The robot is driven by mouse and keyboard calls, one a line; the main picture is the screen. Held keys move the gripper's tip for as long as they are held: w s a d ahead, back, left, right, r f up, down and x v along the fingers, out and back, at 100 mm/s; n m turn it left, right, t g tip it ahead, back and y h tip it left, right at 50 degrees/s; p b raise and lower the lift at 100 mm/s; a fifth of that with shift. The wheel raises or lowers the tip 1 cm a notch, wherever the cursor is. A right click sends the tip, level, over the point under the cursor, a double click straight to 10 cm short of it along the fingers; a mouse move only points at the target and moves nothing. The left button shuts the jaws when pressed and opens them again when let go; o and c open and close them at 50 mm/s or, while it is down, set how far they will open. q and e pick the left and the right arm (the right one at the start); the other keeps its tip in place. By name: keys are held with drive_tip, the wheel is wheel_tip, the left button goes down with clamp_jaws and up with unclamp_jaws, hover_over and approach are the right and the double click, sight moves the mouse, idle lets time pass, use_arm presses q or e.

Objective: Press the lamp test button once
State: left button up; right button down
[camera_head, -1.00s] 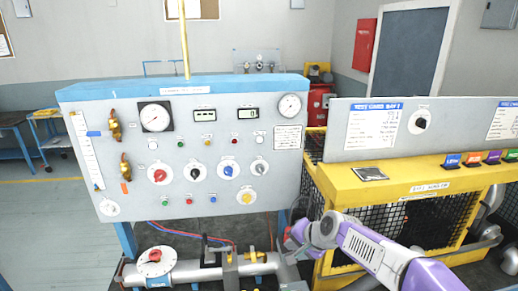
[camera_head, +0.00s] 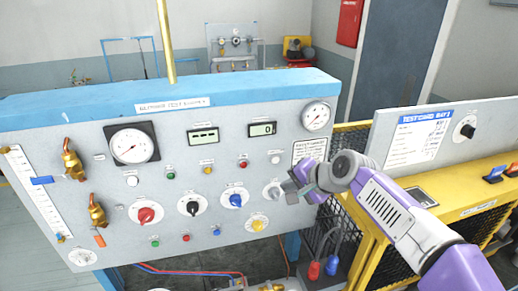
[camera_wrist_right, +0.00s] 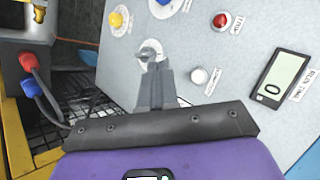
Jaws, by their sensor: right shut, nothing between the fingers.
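The grey panel (camera_head: 110,228) carries several small buttons and lamps, and their labels are too small to read. I cannot tell which one is the lamp test button. A white round button (camera_head: 276,159) sits at the panel's right; it also shows in the right wrist view (camera_wrist_right: 199,76), right of my fingertips. My right gripper (camera_head: 288,191) is shut and empty in front of the panel's right part. In the right wrist view its fingers (camera_wrist_right: 155,84) point at a grey knob (camera_wrist_right: 150,52) and partly cover it; contact is unclear. My left gripper is not in view.
A red lamp (camera_wrist_right: 222,21) and a yellow knob (camera_wrist_right: 120,20) lie around the fingertips. The panel also has a red knob (camera_head: 146,214), a black knob (camera_head: 194,208), a blue knob (camera_head: 236,200) and gauges. A yellow mesh-sided bench (camera_head: 372,258) stands right.

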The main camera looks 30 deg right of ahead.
sight(275, 160)
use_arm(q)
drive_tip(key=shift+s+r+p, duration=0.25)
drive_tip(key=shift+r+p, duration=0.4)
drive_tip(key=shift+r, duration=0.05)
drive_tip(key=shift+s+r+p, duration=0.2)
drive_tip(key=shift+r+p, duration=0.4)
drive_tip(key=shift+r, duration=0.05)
use_arm(e)
drive_tip(key=shift+w+d+r, duration=0.1)
drive_tip(key=shift+w+d, duration=0.35)
drive_tip(key=shift+w, duration=0.75)
drive_tip(key=shift+w+d+r, duration=0.1)
drive_tip(key=shift+w+d, duration=0.35)
drive_tip(key=shift+w, duration=0.7)
drive_tip(key=shift+w+d, duration=0.45)
drive_tip(key=shift+w, duration=0.75)
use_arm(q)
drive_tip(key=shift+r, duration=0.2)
use_arm(e)
drive_tip(key=shift+w+d, duration=0.1)
drive_tip(key=shift+w, duration=0.3)
